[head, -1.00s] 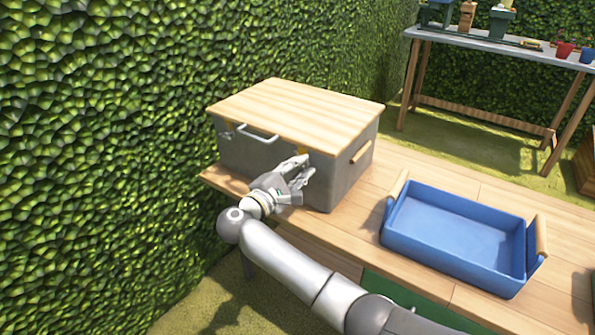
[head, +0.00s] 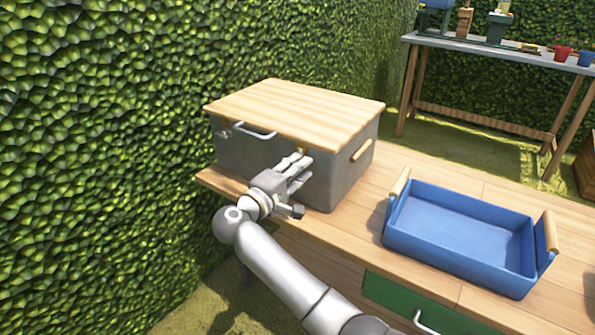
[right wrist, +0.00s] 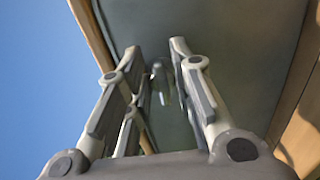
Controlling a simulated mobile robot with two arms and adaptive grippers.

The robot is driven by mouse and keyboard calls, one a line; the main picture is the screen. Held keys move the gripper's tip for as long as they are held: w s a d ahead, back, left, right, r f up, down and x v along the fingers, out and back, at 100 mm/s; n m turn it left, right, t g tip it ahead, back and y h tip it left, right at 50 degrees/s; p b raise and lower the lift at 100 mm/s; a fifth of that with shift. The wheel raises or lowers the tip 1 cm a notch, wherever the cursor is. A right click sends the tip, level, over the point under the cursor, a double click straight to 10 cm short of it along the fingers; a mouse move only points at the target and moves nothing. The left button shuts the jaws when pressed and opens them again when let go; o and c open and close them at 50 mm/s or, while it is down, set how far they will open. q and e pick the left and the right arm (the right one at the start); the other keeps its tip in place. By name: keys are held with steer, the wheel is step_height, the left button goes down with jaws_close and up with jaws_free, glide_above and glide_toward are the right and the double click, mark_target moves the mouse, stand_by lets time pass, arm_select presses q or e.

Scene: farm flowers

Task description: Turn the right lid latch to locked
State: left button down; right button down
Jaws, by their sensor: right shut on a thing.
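The grey box (head: 255,165) with a light wooden lid (head: 295,108) stands on the wooden bench. My right gripper (head: 302,163) is at the right part of the box's front, just below the lid edge. In the right wrist view, the right lid latch (right wrist: 158,82), a small grey lever, sits between the two fingers (right wrist: 154,50), and the gripper is shut on it. In the head view my fingers mostly hide this latch, so its exact angle is hard to tell. The left latch (head: 224,134) shows at the front left. My left gripper is out of view.
A metal handle (head: 254,130) is on the lid's front edge. A blue tray (head: 455,260) with wooden handles stands to the right on the bench. A green drawer (head: 400,305) is below. A hedge (head: 90,150) rises close on the left.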

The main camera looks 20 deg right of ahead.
steer(key=shift+f, duration=0.15)
steer(key=c, duration=1.5)
jaws_free()
steer(key=shift+a, duration=0.1)
steer(key=shift+s, duration=0.1)
steer(key=v, duration=0.7)
steer(key=shift+s+a, duration=0.1)
steer(key=shift+a, duration=0.1)
